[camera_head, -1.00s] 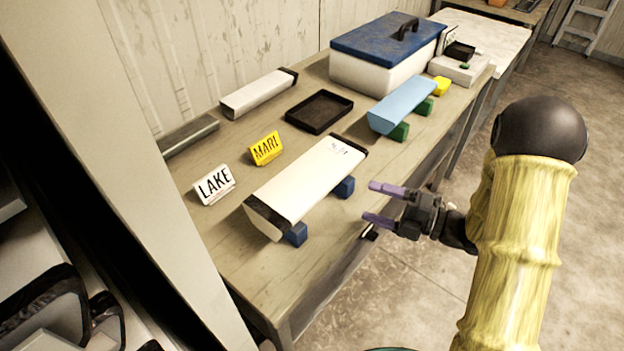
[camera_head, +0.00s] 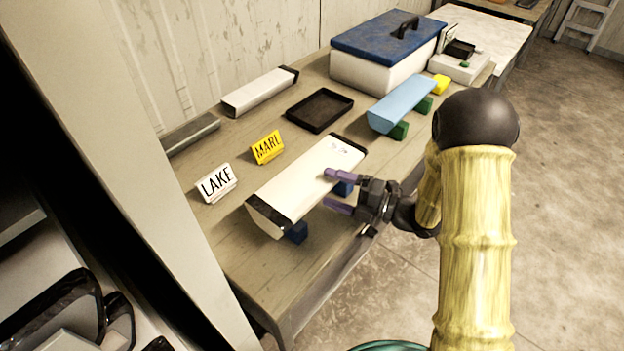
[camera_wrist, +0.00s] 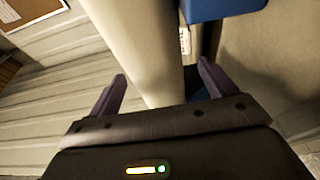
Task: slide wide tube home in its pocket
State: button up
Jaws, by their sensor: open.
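A wide white tube (camera_head: 310,180) with black end caps lies on two blue blocks (camera_head: 296,232) near the table's front edge. My gripper (camera_head: 328,188) is open, its purple fingers reaching over the tube's near side in the head view. In the wrist view my gripper (camera_wrist: 161,72) has its fingertips apart, with the pale tube (camera_wrist: 138,45) running between them; I cannot tell whether they touch it. A light blue tube (camera_head: 400,104) rests on green blocks farther back. I cannot make out which place is the pocket; a rack with dark-edged openings (camera_head: 60,305) shows at the lower left.
LAKE (camera_head: 216,183) and MARL (camera_head: 267,147) signs stand behind the tube. A black tray (camera_head: 319,109), another white tube (camera_head: 259,91), a grey tube (camera_head: 190,134) and a blue-lidded box (camera_head: 385,72) are on the table. A pale upright panel (camera_head: 130,190) stands at left.

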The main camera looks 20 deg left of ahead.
aim_at(318, 183)
jog(key=a, duration=0.3)
jog(key=a+p, duration=0.1)
jog(key=shift+w+a, duration=0.2)
jog(key=shift+w, duration=0.1)
grip_shut()
jog(key=shift+r, duration=0.1)
dwell(0.4)
